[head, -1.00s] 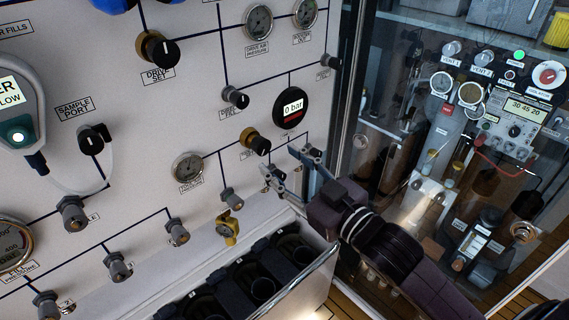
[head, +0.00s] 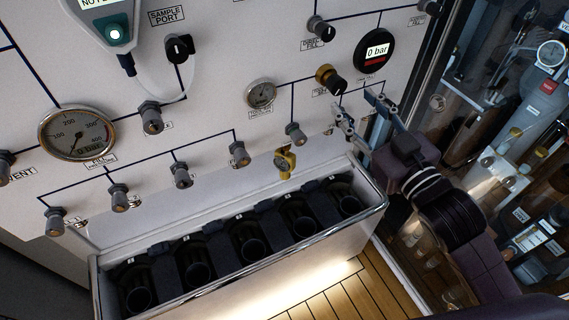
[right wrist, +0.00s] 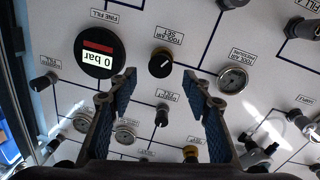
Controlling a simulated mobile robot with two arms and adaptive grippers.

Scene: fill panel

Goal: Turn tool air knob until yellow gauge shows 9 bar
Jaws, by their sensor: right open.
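The tool air knob (head: 330,79), black on a brass collar, sits on the white panel in the head view. In the right wrist view, which shows the panel upside down, the same knob (right wrist: 161,63) lies under the "TOOL AIR SET" label, beyond and between my fingertips. My right gripper (head: 358,104) is open and empty, just below and right of the knob; contact is not visible. My left gripper is not in view.
A round white-faced gauge (head: 261,94) is left of the knob. A black digital gauge (head: 374,50) reading 0 bar is at its upper right. A metal-edged trough (head: 375,203) with several black holders stands below. A glass cabinet (head: 480,130) is at right.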

